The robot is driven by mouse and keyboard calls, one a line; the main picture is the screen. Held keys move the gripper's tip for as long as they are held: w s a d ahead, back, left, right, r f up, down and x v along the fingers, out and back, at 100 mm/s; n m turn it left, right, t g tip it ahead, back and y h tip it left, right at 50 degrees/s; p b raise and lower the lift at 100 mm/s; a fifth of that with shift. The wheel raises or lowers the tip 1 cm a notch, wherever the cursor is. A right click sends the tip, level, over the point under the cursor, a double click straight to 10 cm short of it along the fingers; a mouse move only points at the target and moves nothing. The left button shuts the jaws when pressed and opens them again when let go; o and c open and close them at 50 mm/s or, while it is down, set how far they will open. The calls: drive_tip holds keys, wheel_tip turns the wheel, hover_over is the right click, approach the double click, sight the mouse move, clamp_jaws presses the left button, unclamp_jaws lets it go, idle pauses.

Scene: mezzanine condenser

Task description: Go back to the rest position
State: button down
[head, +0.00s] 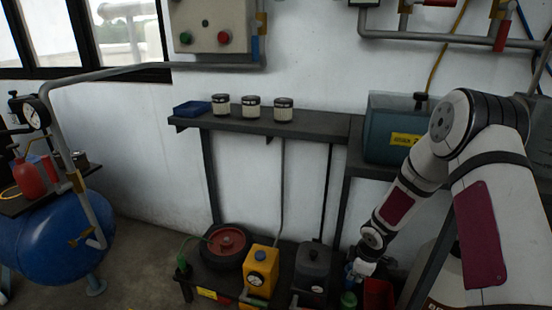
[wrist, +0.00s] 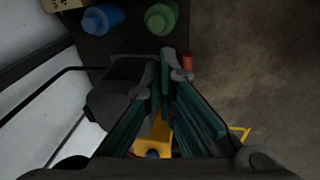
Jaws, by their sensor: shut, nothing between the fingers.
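My gripper (head: 362,270) hangs low at the right in the head view, at the end of my downward-reaching arm, above the right part of the low bench. It is small and partly hard to make out there. In the wrist view my gripper (wrist: 160,72) has its fingers shut with nothing held. Beyond the fingers are a dark grey canister (wrist: 115,88), a yellow unit (wrist: 156,138), a blue-topped bottle (wrist: 102,18) and a green-topped bottle (wrist: 161,17).
The low bench also carries a red-black reel (head: 228,243), and a red bin (head: 378,293) is near my gripper. A wall shelf (head: 320,126) holds three filters (head: 252,108) and a blue tray (head: 191,108). A teal case (head: 392,128) stands close to my arm. A blue tank (head: 55,245) is left.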

drive_tip(key=s+d+r+m+g+h, duration=0.15)
drive_tip(key=s+r+m, duration=0.4)
drive_tip(key=r, duration=0.95)
drive_tip(key=s+d+r+m+t+h, duration=0.1)
drive_tip(key=s+r+m+h, duration=0.1)
drive_tip(key=s+r, duration=0.95)
drive_tip(key=s+a+r+m+g+y, duration=0.1)
drive_tip(key=s+a+r+m, duration=0.2)
drive_tip(key=s, duration=0.5)
drive_tip(key=s+a+r+m+y, duration=0.1)
drive_tip(key=s+a+r, duration=0.3)
drive_tip(key=s, duration=0.5)
drive_tip(key=s+a+r+m+g+y, duration=0.1)
drive_tip(key=s+a+r+m+y, duration=0.1)
drive_tip(key=s+r, duration=0.45)
wheel_tip(320, 180, up, 27)
drive_tip(key=s+t+p, duration=0.1)
drive_tip(key=t+p, duration=0.3)
drive_tip(key=p, duration=2.3)
drive_tip(key=shift+d+h, duration=0.35)
drive_tip(key=shift+d, duration=0.1)
